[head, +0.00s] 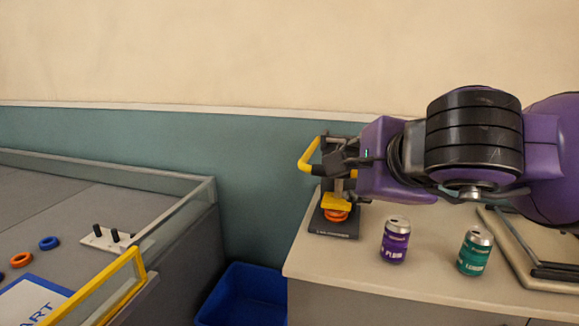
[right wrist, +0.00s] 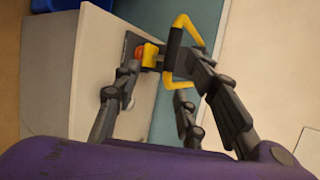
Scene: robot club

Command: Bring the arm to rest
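My right arm comes in from the right in the head view, with its right gripper (head: 334,163) level at the top of a small dark press (head: 334,228). The press has a yellow lever handle (head: 309,156) with a dark grip. Its yellow pressing block (head: 341,202) sits right above an orange round piece (head: 336,215). In the right wrist view the fingers of the right gripper (right wrist: 160,75) stand wide apart, with nothing seen held between them. The handle (right wrist: 182,22) lies just beyond the fingertips; whether they touch it I cannot tell. My left gripper is not in view.
The press stands on a light counter (head: 310,262) with a purple can (head: 395,240), a teal can (head: 475,251) and a framed tray (head: 520,245) at right. A blue bin (head: 243,294) sits below left. A walled grey table (head: 90,200) with rings is farther left.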

